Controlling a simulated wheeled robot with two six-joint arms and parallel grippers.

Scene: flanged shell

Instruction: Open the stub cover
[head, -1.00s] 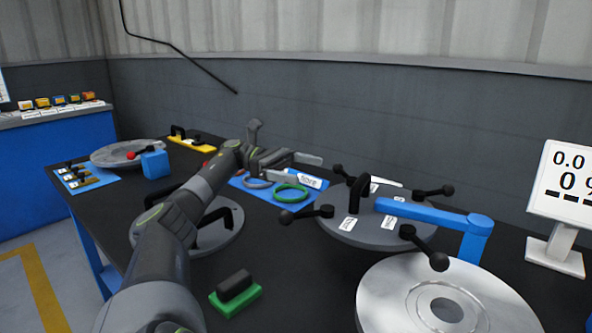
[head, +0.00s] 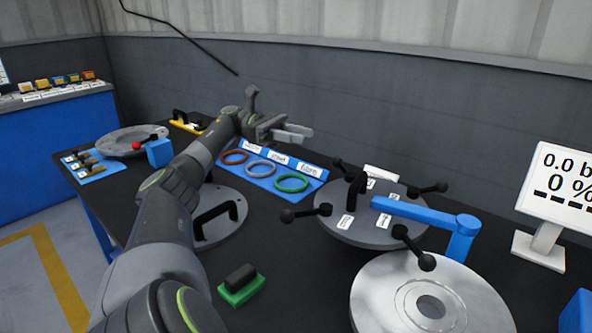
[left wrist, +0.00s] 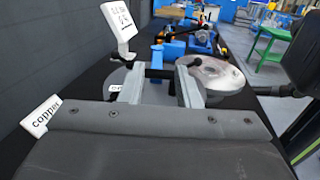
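A grey round cover (head: 340,233) with a black handle (head: 356,190) lies at centre right in the head view. Several black ball-ended levers stand around its rim, such as the near one (head: 413,247). A blue swing arm (head: 415,210) reaches over it from a post on the right. My left gripper (head: 298,132) is in the air behind and left of this cover, empty. In the left wrist view its two fingers (left wrist: 161,85) stand apart, with the cover (left wrist: 116,78) partly hidden beyond them. My right gripper shows in neither view.
A bright metal flange (head: 385,300) sits in front of the cover. A blue tray (head: 268,181) holds brown, grey and green rings. Another grey disc with a black handle (head: 228,228) is partly behind my left arm. A green-based block (head: 240,290) lies in front. A display (head: 560,195) stands right.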

